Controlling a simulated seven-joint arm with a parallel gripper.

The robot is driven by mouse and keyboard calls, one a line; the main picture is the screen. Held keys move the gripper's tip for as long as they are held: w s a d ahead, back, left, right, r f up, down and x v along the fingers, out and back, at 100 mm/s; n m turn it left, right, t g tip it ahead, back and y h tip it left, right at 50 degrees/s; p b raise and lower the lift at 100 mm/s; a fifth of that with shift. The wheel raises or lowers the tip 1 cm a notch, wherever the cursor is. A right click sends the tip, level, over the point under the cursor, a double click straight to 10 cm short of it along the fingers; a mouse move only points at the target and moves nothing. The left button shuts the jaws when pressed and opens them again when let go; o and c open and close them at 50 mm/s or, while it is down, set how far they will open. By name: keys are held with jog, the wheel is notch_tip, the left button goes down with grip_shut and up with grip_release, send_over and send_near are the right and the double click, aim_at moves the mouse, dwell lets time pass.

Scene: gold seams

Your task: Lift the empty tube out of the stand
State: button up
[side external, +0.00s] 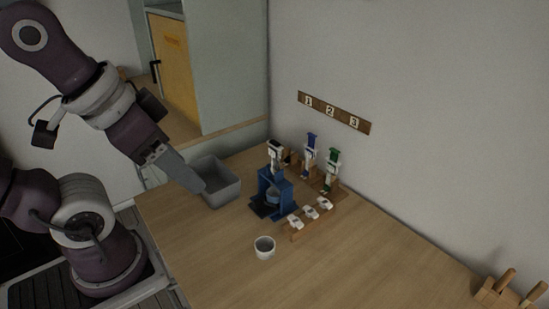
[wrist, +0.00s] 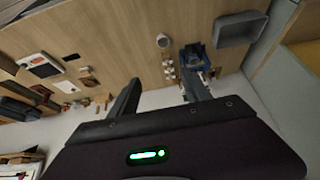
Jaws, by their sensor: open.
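A blue stand (side external: 284,198) is on the wooden table, with a white-and-black upright piece (side external: 275,149) at its top and a pale cup-like part low in it. I cannot tell which piece is the empty tube. The stand also shows in the wrist view (wrist: 190,54), partly behind a finger. My gripper (side external: 200,188) is in the air left of the stand, by the grey bin in the picture. In the wrist view its two fingers (wrist: 160,92) are spread apart with nothing between them.
A grey open bin (side external: 225,193) stands left of the stand, and a white cup (side external: 264,253) in front. A wooden rack (side external: 300,233) with white pieces, and blue and green upright pieces (side external: 333,158), are to the right. The wall has a 1-2-3 sign (side external: 334,113).

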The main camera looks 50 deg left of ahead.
jog(key=w+a+f+t+y, duration=0.25)
jog(key=w+a, duration=0.55)
jog(key=w, duration=0.6)
jog(key=t, duration=0.1)
send_near(276, 144)
jog(key=a, duration=0.1)
jog(key=w+f, duration=0.1)
jog(key=a+f+t+h, duration=0.1)
jog(key=f, duration=0.1)
jog(key=w+f+t+h, duration=0.1)
jog(key=shift+w+a+f, duration=0.3)
jog(key=shift+w+a, duration=0.05)
jog(key=shift+w+f+t+h, duration=0.25)
jog(key=shift+w+f+t, duration=0.1)
jog(key=shift+w+t, duration=0.15)
jog(key=x, duration=0.7)
jog(key=shift+r, duration=0.1)
jog(key=c, duration=1.1)
